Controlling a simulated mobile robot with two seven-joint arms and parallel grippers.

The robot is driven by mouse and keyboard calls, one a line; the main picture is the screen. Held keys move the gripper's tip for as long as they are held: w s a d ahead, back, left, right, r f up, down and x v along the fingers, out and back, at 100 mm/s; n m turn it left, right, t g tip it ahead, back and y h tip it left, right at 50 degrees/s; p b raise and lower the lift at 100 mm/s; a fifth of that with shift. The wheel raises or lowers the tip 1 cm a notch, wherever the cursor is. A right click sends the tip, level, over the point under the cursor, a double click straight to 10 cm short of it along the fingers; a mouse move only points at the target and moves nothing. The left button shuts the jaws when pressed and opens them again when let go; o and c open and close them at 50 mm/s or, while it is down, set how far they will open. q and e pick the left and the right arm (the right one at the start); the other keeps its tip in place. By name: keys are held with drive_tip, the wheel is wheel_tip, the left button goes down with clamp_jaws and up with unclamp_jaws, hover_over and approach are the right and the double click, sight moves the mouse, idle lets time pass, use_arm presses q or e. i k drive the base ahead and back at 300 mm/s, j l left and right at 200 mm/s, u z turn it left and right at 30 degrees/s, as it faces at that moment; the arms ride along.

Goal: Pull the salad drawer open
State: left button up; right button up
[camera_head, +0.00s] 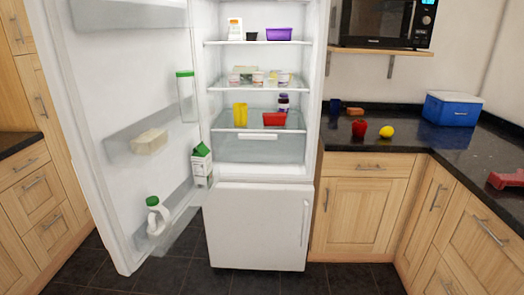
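The fridge (258,190) stands in the middle with its upper door (140,120) swung wide open to the left. The salad drawer (262,149) is the clear bin at the bottom of the fridge compartment, under the lowest glass shelf. It has a white handle strip (257,137) on its upper front and looks pushed in. No contents can be made out in it. Neither of my grippers is in view.
The open door's racks hold a carton (201,165), a milk jug (157,216) and a pale block (149,142). A yellow item (240,115) and a red tub (271,120) stand above the drawer. The right counter holds a blue cooler (452,109). The floor before the fridge is clear.

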sight(249, 136)
drive_tip(key=i+u, duration=0.15)
drive_tip(key=u, duration=0.65)
drive_tip(key=i+l+u, duration=0.45)
drive_tip(key=l+u, duration=0.2)
drive_tip(key=i+l, duration=0.1)
drive_tip(key=l, duration=0.2)
drive_tip(key=i+l+u, duration=0.15)
drive_tip(key=l, duration=0.4)
drive_tip(key=i+u, duration=0.05)
drive_tip(key=i, duration=0.05)
